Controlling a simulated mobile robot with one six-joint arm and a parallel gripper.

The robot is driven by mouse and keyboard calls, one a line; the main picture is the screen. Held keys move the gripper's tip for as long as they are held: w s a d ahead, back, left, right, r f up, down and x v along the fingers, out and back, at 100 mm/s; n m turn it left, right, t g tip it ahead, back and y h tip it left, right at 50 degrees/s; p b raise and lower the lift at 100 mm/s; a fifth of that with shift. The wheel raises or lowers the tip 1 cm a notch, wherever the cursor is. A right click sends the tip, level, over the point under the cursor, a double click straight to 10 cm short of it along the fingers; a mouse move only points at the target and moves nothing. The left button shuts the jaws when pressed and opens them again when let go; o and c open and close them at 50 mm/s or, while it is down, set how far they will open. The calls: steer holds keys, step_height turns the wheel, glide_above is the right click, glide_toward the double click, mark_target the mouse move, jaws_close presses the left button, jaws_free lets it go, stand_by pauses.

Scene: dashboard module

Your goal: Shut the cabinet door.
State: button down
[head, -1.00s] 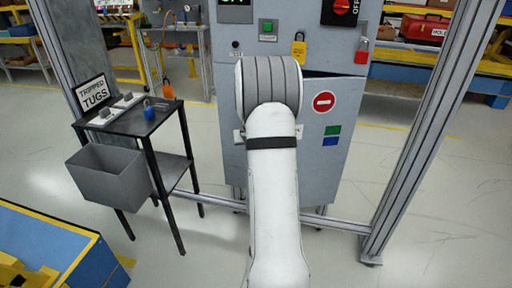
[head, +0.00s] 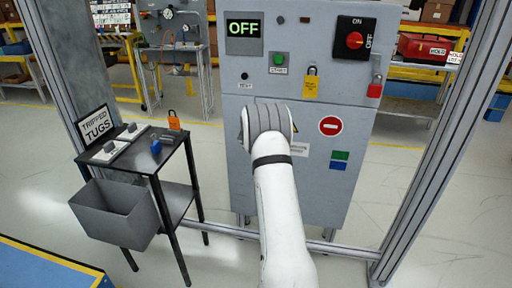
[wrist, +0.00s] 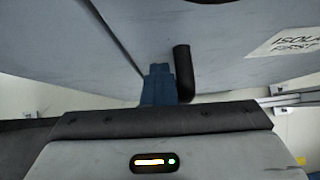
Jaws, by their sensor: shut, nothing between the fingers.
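The grey cabinet (head: 235,65) stands ahead, with an OFF display and a red rotary switch on its upper part. Its lower door (head: 345,190) carries a red no-entry sign and green and blue labels. A thin seam shows along the door's top; whether the door is fully flush I cannot tell. My arm covers the door's middle and hides my gripper in the head view. In the wrist view my gripper (wrist: 157,85) has its blue fingers together and empty, close to the grey panel, just left of a black handle (wrist: 183,70). Contact is unclear.
A black side table (head: 150,150) with a grey bin (head: 110,215) and small items stands left. Metal frame posts (head: 440,160) rise on both sides, with a low rail (head: 340,248) across the floor. A blue-and-yellow edge (head: 50,265) lies at lower left.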

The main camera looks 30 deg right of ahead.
steer(key=shift+w+r, duration=0.5)
steer(key=shift+r, duration=0.1)
steer(key=shift+f, duration=0.1)
steer(key=s+a+r+b, duration=0.2)
steer(key=s+a+r, duration=0.4)
steer(key=s, duration=0.3)
steer(key=shift+a, duration=0.7)
